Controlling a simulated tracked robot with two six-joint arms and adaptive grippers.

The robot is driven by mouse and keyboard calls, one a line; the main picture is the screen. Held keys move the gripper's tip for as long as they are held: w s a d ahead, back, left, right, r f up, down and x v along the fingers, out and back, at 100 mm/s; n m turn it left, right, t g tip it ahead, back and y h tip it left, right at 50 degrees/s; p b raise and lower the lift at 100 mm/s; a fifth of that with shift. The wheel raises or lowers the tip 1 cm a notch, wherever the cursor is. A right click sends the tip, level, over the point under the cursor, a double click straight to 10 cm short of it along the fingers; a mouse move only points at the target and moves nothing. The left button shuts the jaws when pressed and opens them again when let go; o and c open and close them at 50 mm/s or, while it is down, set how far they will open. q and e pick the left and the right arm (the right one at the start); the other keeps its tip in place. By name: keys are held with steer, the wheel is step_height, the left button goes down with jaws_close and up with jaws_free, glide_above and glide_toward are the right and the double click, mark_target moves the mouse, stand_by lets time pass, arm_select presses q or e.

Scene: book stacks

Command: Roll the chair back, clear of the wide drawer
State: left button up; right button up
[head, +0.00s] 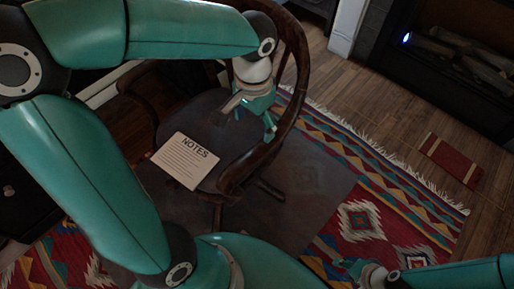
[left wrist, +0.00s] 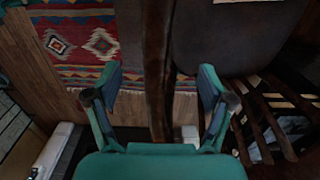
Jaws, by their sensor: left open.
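The dark wooden chair (head: 292,110) has a curved back rail and a dark seat (head: 190,120). My left gripper (head: 252,122) is open at the inner side of the rail in the head view. In the left wrist view, a dark wooden rail of the chair (left wrist: 156,75) runs between the spread fingers of my left gripper (left wrist: 160,85), with gaps on both sides. My right gripper (head: 345,265) is low over the rug; its jaws are too small to judge. I cannot pick out the wide drawer; dark furniture (head: 22,205) stands at the left edge.
A NOTES sheet (head: 185,160) appears to lie on the seat. A patterned rug (head: 375,215) lies beside the chair, with a dark see-through mat (head: 310,205) over part of it. A red book (head: 450,162) lies on the wooden floor near a dark fireplace (head: 440,70).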

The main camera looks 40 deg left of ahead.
mark_target(255, 151)
arm_select(q)
step_height(255, 151, down, 14)
steer(key=b, duration=0.3)
steer(key=shift+f, duration=0.25)
jaws_close()
stand_by(0.4)
